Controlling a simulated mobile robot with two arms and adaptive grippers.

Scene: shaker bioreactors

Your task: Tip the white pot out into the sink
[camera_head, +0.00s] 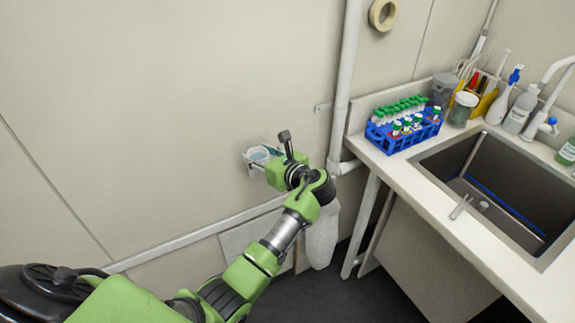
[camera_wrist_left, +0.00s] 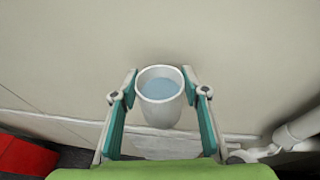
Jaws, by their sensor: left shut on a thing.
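The white pot (camera_wrist_left: 160,113) is upright between the two fingers of my left gripper (camera_wrist_left: 160,98) in the left wrist view, with pale blue liquid inside. My left gripper is shut on it. In the head view the pot (camera_head: 261,154) shows small, partly hidden by my left gripper (camera_head: 256,160), in front of the wall and left of the counter. The sink (camera_head: 495,190) is a dark basin set in the white counter at the right, well apart from the pot. My right gripper is not in view.
A blue rack (camera_head: 390,143) of green-capped tubes stands on the counter's (camera_head: 385,163) left end. Bottles (camera_head: 521,108) and a faucet (camera_head: 545,118) stand behind the sink. A vertical pipe (camera_head: 345,90) runs down the wall between the pot and the counter.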

